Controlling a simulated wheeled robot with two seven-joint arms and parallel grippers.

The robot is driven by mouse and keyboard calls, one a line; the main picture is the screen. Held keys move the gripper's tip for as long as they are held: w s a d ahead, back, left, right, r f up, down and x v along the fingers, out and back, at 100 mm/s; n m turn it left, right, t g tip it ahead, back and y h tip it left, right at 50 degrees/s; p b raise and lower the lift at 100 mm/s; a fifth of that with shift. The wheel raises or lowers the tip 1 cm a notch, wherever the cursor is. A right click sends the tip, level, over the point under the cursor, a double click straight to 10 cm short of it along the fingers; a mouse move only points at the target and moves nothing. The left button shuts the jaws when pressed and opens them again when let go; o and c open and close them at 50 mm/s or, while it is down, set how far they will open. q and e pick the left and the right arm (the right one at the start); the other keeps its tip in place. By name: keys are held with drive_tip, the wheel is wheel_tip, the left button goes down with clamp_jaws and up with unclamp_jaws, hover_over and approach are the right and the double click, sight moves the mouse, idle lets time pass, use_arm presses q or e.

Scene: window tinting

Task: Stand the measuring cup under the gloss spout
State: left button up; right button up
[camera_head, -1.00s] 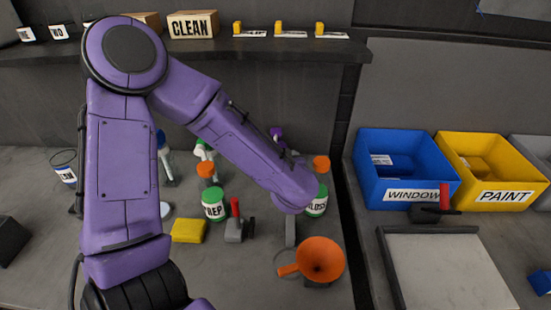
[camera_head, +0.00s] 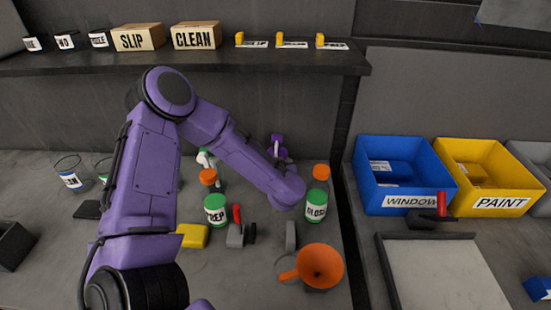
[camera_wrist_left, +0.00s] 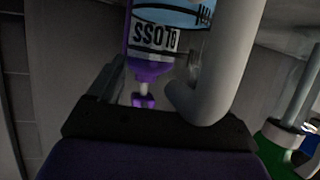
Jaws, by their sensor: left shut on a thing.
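My left gripper (camera_wrist_left: 150,100) is hidden behind its wrist in the head view. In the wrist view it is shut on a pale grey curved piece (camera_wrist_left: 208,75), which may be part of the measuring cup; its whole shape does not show. Just beyond is a bottle labelled GLOSS (camera_wrist_left: 155,38), inverted in this view, with a purple neck. A purple-topped bottle (camera_head: 278,142) stands behind my left wrist in the head view; its spout is not clear. An orange-capped, green-labelled GLOSS bottle (camera_head: 317,198) stands right of the wrist. My right gripper is not in view.
A green-labelled bottle (camera_head: 215,208), a yellow block (camera_head: 193,236), a red-handled tool (camera_head: 237,232) and an orange funnel (camera_head: 320,265) stand nearby. Clear cups (camera_head: 70,178) stand at left. Blue (camera_head: 390,203) and yellow (camera_head: 500,203) bins are at right.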

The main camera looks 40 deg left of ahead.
use_arm(q)
drive_tip(key=shift+d+f, duration=0.1)
drive_tip(key=shift+f, duration=0.05)
drive_tip(key=o, duration=1.1)
drive_tip(key=b+v, duration=0.1)
drive_tip(key=v, duration=1.1)
drive_tip(key=shift+r+b, duration=0.25)
drive_tip(key=shift+b, duration=0.1)
